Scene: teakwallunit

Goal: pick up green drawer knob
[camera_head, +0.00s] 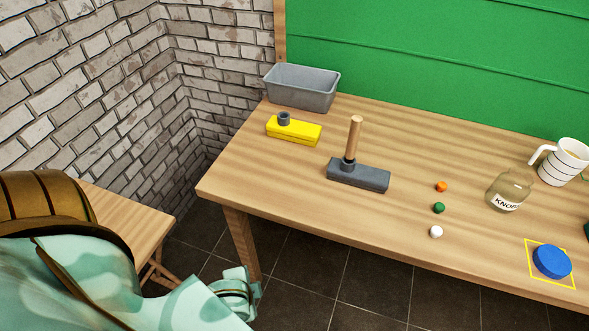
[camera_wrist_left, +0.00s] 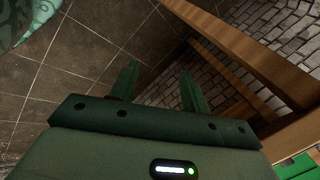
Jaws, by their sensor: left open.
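The green drawer knob (camera_head: 438,208) lies on the wooden table (camera_head: 300,175), between an orange knob (camera_head: 441,187) behind it and a white knob (camera_head: 436,231) in front of it. My left arm comes in at the lower left of the head view, low and off the table's left front corner, far from the green knob. In the left wrist view my left gripper (camera_wrist_left: 158,88) has its two fingers apart with nothing between them, over the tiled floor. The green knob does not show in the wrist view. My right gripper is not in view.
On the table are a grey bin (camera_head: 302,88), a yellow block (camera_head: 293,131), a grey block with an upright wooden handle (camera_head: 357,175), a glass jar (camera_head: 509,190), a striped mug (camera_head: 563,162) and a blue disc (camera_head: 551,261) on a yellow outlined square. The table around the knobs is clear.

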